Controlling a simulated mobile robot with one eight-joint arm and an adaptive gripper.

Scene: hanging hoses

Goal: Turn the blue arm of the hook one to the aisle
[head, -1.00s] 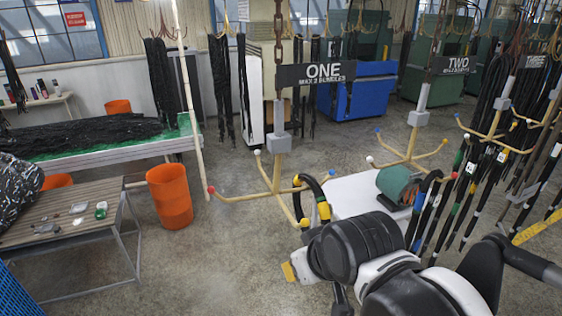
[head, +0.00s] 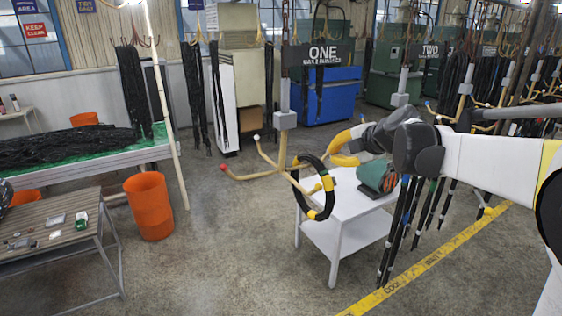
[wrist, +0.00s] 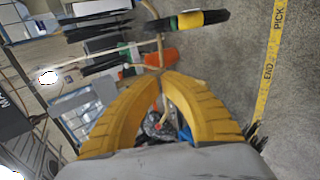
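Hook one (head: 284,120) hangs under the sign marked ONE (head: 322,53) and has tan arms spreading from its post. Its red-tipped arm (head: 240,176) points left, and its white-tipped arm (head: 264,150) points back left. A black hose loop with yellow bands (head: 315,214) hangs on a front right arm. I cannot make out the blue tip in the head view. My gripper (head: 333,149) is at the hook's right side, behind the hose loop. In the wrist view, its yellow fingertips (wrist: 163,77) are close together near a tan arm (wrist: 160,50). Contact is unclear.
A white cart (head: 350,205) with a green roll (head: 377,177) stands below my arm. Hook two's hoses (head: 400,225) hang to the right. An orange bin (head: 149,205) and a slatted table (head: 50,225) stand left. The floor between bin and cart is clear.

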